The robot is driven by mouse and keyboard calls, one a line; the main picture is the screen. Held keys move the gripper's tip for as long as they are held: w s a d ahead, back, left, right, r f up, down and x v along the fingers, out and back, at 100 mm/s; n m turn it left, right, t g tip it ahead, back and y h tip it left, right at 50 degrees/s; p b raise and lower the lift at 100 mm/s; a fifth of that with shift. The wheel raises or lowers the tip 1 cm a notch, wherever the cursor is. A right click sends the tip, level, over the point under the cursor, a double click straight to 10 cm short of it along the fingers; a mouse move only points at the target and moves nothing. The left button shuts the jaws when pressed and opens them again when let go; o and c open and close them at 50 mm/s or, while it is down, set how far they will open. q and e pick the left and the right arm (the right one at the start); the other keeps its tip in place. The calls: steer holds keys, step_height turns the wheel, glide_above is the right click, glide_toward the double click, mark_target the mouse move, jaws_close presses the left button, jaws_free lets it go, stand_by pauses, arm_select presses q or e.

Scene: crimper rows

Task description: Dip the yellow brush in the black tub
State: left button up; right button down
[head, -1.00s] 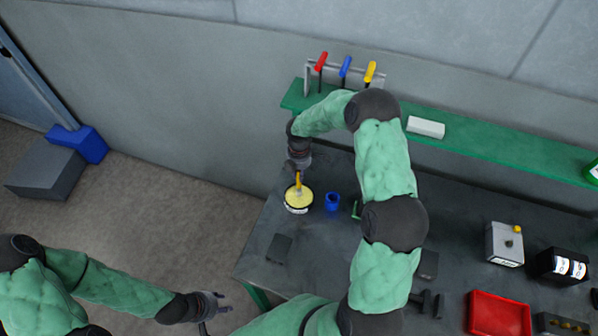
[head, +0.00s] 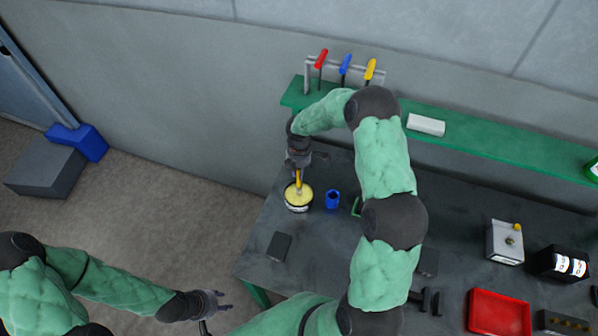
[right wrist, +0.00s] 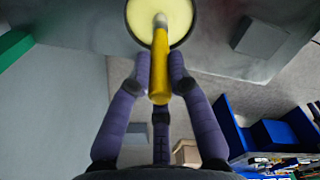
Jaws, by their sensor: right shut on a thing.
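My right gripper (head: 299,170) is shut on the yellow brush (head: 298,181) and holds it over the black tub (head: 299,209). The tub has a dark rim and pale yellow contents, and stands near the table's left edge. In the right wrist view the brush's yellow handle (right wrist: 160,78) is between my purple fingers (right wrist: 160,68). Its pale tip lies against the yellow contents in the picture; I cannot tell how deep it is. The black tub's rim (right wrist: 128,25) shows at the top there. My left gripper (head: 215,301) is open and empty, left of the table.
A blue cup (head: 333,200) stands just right of the tub. A dark block (head: 279,246) lies in front. Red, blue and yellow-handled tools hang on a rack (head: 306,78) above the green shelf (head: 470,140). A red tray (head: 499,314) is at the right.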

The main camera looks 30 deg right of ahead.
steer(key=shift+f+b, duration=0.35)
steer(key=shift+f, duration=0.1)
stand_by(1.5)
steer(key=shift+r, duration=0.1)
steer(key=shift+r+p, duration=2.1)
steer(key=shift+r, duration=1.4)
steer(key=shift+f, duration=0.1)
